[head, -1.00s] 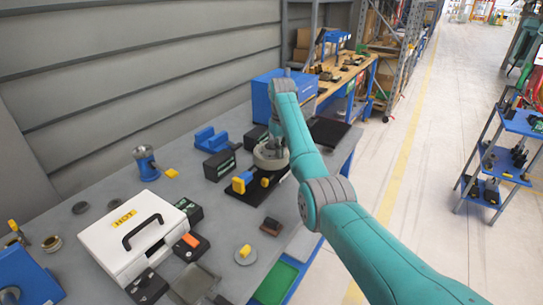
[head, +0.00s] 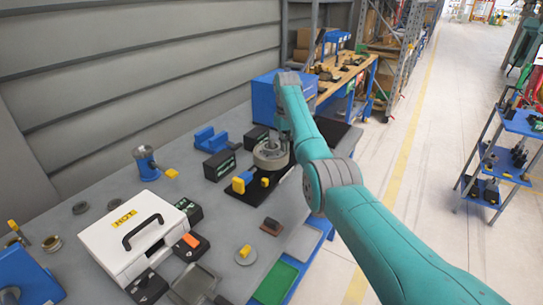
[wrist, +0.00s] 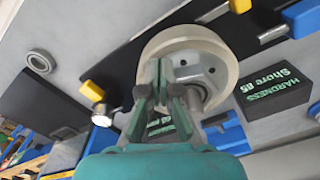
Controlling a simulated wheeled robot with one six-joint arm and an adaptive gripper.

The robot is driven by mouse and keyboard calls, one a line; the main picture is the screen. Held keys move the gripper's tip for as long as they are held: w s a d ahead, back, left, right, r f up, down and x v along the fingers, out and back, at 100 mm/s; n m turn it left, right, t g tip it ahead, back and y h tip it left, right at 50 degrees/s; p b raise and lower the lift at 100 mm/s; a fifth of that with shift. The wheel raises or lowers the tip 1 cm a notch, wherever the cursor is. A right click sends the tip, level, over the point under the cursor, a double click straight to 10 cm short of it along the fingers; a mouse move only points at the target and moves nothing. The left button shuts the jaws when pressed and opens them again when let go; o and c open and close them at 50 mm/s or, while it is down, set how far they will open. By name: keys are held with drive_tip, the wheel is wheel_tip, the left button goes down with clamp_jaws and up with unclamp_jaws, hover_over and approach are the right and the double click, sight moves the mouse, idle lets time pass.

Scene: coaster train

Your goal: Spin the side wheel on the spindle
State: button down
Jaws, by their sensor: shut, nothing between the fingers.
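The side wheel (head: 268,156) is a round cream-grey wheel on a black plate (head: 248,193) on the grey bench in the head view. In the wrist view the wheel (wrist: 225,58) shows large, with a pale rim and a grey hub with holes. The spindle is not clearly seen, since my fingers cover part of the hub. My gripper (wrist: 160,80) is shut and empty, its fingertips in front of the wheel's face near the hub. I cannot tell whether they touch it. In the head view my gripper is hard to make out beside the wheel.
A yellow-handled clamp (head: 240,184) sits close to the wheel. A black box marked HARDNESS Shore 85 (wrist: 278,92) stands near it. A white HOT case (head: 130,235), a blue box (head: 262,98) and small parts crowd the bench. The aisle at right is open.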

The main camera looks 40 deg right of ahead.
drive_tip(key=shift+r, duration=2.3)
drive_tip(key=shift+d, duration=0.1)
